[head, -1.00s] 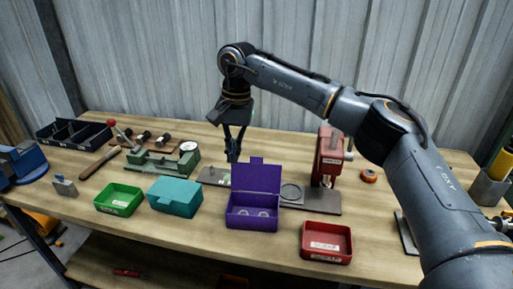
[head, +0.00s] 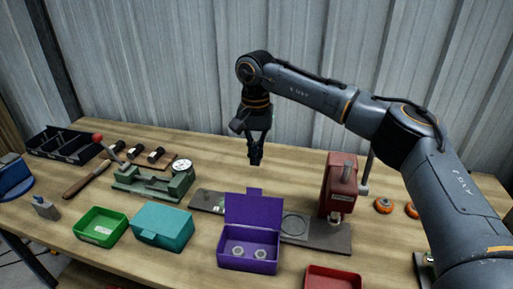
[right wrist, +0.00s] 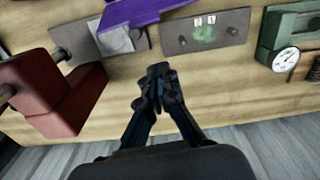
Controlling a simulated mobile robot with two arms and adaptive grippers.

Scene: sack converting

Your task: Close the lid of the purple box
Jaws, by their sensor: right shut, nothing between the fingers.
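The purple box (head: 247,263) stands near the front middle of the table in the head view. Its lid (head: 253,211) stands open, raised at the back edge. Some pale rings lie inside. My right gripper (head: 255,163) is shut and empty, pointing down behind and above the raised lid, apart from it. In the right wrist view the gripper (right wrist: 160,70) shows its fingers together, with part of the purple lid (right wrist: 140,10) at the top edge. My left gripper is not in view.
A teal box (head: 163,227) and green tray (head: 101,227) stand left of the purple box. A red tray (head: 334,279) is at front right. A red press (head: 340,185) stands to the right. A dial gauge fixture (head: 150,182) is behind left.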

